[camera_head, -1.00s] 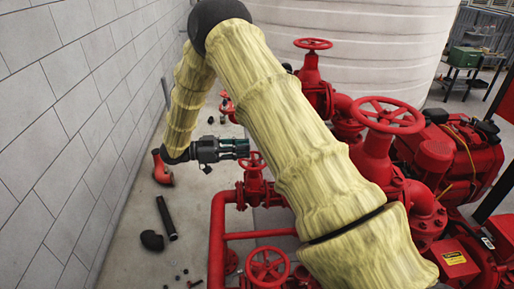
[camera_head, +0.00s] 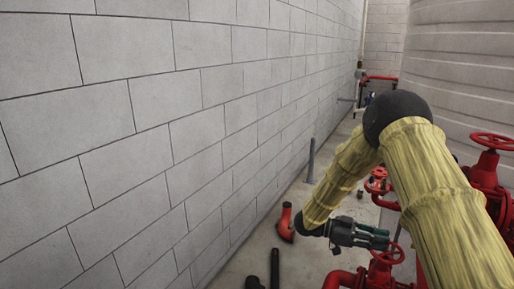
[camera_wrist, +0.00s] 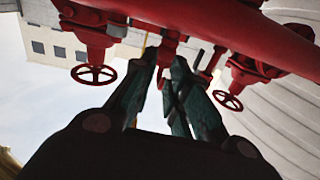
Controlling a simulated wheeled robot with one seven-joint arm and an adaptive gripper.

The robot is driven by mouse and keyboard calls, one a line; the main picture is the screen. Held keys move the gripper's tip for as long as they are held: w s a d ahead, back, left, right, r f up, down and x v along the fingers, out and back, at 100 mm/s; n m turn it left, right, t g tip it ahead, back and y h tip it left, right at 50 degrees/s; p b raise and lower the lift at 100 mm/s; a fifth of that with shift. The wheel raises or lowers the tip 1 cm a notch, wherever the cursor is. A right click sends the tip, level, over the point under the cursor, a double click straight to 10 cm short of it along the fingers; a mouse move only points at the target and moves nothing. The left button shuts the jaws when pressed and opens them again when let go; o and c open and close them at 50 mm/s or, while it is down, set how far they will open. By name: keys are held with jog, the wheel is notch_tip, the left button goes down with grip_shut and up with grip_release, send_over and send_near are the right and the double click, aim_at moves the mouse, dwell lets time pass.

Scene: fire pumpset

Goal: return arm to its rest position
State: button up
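My arm, in a pale yellow cover, is bent at the right of the head view. Its elbow is high, and its forearm slopes down to the left. My gripper (camera_head: 388,238) is low at the right in the head view, its fingers pointing right. The wrist view shows a gap between its two dark green fingers (camera_wrist: 165,58), with nothing held. In the head view, the fingertips appear close to a red handwheel (camera_head: 388,255); I cannot tell whether they touch. The arm's base and lower links are hidden.
A grey block wall (camera_head: 150,120) fills the left. A red pipe elbow (camera_head: 285,224) and dark pipe pieces (camera_head: 275,268) lie on the floor by it. Red valves with handwheels (camera_head: 492,142) and a ribbed tank (camera_head: 460,70) stand right. A thick red pipe (camera_wrist: 225,35) crosses the wrist view.

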notch_tip(320, 180, down, 21)
jog(key=s+a+n+t+y, duration=0.1)
jog(key=s+n+t+y, duration=0.15)
jog(key=n+t, duration=1.1)
jog(key=s+a+f+n+y, duration=0.6)
jog(key=s+a+f+y, duration=0.45)
jog(key=s+f, duration=0.45)
jog(key=s+a+n+g+y, duration=0.2)
jog(key=s+a+g, duration=0.15)
jog(key=s, duration=0.65)
jog(key=s+a+n+g+y, duration=0.15)
jog(key=s+a, duration=0.25)
jog(key=s, duration=0.6)
notch_tip(320, 180, down, 7)
jog(key=b, duration=0.7)
jog(key=shift+d, duration=0.25)
